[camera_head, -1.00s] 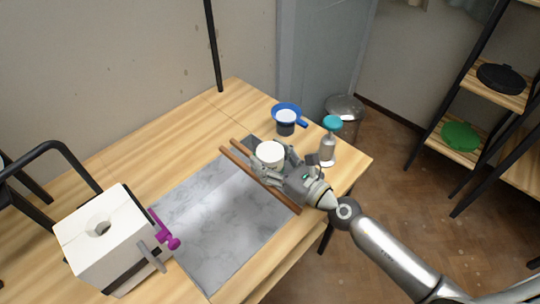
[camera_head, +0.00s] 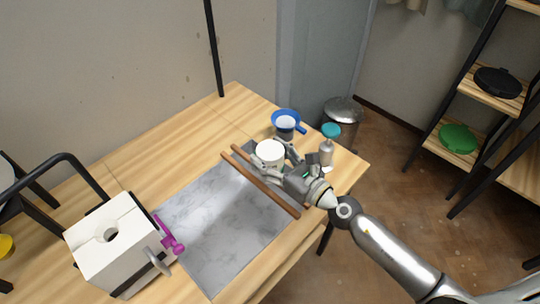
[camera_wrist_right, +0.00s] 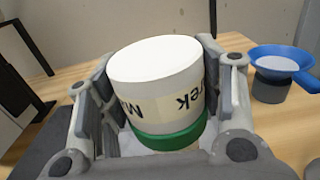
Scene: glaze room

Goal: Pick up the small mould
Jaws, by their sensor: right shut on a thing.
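The small mould (camera_head: 270,151) is a white round block near the back of the grey marble slab (camera_head: 222,238). It also shows in the right wrist view (camera_wrist_right: 160,65), with a flat white top, a taped label with dark lettering and a green band low around it. My right gripper (camera_head: 276,157) is shut on it, with fingers on both sides. The mould looks upright; I cannot tell whether its underside touches the surface. My left gripper is out of view.
Two wooden sticks (camera_head: 260,184) lie beside the mould. A blue sieve on a dark pot (camera_head: 286,122) and a teal-topped spray bottle (camera_head: 327,151) stand close behind and right.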

